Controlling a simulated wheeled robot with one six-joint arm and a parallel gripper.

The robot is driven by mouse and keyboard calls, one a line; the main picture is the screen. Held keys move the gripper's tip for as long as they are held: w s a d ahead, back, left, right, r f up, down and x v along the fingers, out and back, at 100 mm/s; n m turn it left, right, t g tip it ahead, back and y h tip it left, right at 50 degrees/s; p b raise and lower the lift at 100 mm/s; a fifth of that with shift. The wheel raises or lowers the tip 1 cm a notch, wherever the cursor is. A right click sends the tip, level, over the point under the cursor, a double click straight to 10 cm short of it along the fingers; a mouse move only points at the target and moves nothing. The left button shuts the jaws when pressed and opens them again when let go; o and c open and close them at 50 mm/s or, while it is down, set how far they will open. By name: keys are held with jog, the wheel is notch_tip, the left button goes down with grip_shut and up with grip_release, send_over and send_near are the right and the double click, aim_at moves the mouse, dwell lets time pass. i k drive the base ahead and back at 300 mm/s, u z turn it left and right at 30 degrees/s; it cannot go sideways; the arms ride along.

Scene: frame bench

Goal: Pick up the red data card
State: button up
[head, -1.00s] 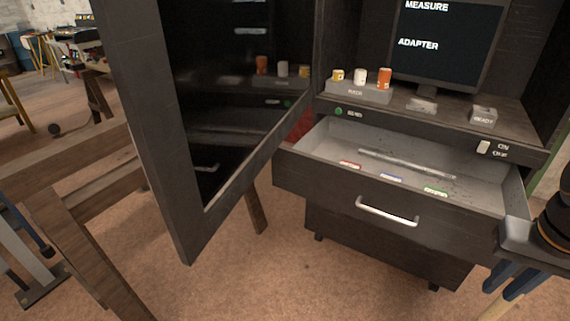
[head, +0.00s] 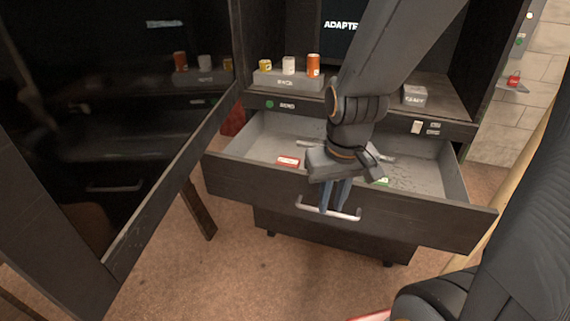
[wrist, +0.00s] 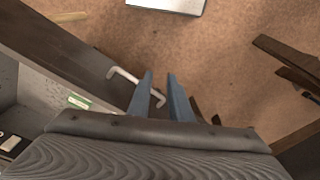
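The red data card (head: 288,161) lies flat in the open drawer (head: 235,172), toward its left side, in the head view. A green card (head: 381,181) lies further right, partly covered by my gripper; it also shows in the wrist view (wrist: 79,101). The blue card is hidden in the head view behind my arm. My gripper (head: 334,205) points down at the drawer's front, to the right of the red card. Its two blue fingers (wrist: 160,76) are apart with nothing held between them. They overlap the drawer handle (wrist: 122,76) in view; I cannot tell whether they touch it.
The open dark cabinet door (head: 190,150) stands left of the drawer. Above, a rack (head: 285,82) holds three small cylinders, with a small grey block (head: 415,94) to the right. Brown floor lies in front.

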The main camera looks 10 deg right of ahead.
aim_at(290, 162)
jog(key=z, duration=0.25)
jog(key=k, duration=0.4)
jog(key=u, duration=0.9)
jog(key=i, duration=0.7)
jog(key=z, duration=0.45)
jog(key=i, duration=0.65)
jog(key=z, duration=0.6)
